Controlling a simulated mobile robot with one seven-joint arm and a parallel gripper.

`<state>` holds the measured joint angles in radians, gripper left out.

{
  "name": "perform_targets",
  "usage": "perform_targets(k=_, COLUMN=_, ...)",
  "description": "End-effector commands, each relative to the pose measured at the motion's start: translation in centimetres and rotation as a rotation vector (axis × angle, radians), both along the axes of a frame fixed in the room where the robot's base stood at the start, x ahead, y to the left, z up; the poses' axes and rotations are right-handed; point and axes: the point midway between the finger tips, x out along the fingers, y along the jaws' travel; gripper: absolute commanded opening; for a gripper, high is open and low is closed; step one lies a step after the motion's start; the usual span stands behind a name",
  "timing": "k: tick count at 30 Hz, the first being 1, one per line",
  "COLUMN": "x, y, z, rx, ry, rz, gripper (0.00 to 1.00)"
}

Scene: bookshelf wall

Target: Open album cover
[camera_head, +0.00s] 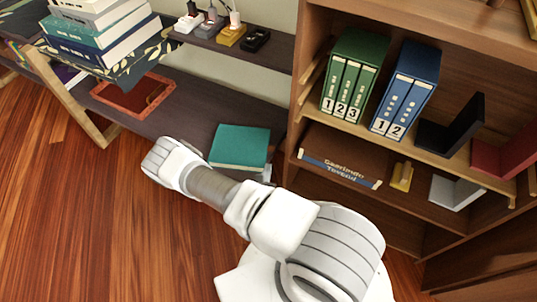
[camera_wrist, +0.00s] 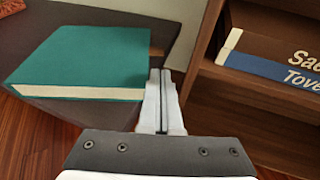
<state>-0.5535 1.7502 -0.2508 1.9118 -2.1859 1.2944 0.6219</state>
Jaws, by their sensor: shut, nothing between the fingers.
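The album is a teal, closed, book-like volume (camera_head: 240,147) lying flat on the low dark shelf. It also shows in the wrist view (camera_wrist: 95,58), its cover down and its pale page edge facing me. My gripper (camera_wrist: 160,76) is shut and empty, with its fingertips beside the album's right edge near the front corner. I cannot tell whether they touch it. In the head view only a small white part of my gripper (camera_head: 265,173) shows at the album's front right corner; my arm hides the rest.
A red-orange tray (camera_head: 165,101) lies left on the low shelf (camera_head: 195,105). Stacked books (camera_head: 105,40) stand upper left. Shelf between tray and album is clear.

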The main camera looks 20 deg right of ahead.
Motion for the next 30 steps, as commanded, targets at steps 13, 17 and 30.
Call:
perform_targets(k=13, x=2.5, y=-2.1, z=-3.0, rx=-0.002, ry=0.029, rz=0.041, gripper=0.00)
perform_targets(k=17, x=4.4, y=-3.3, z=-3.8, rx=-0.002, ry=0.027, rz=0.041, gripper=0.00)
perform_targets(k=30, x=7.2, y=-5.0, z=-4.6, rx=-0.003, ry=0.030, rz=0.041, gripper=0.00)
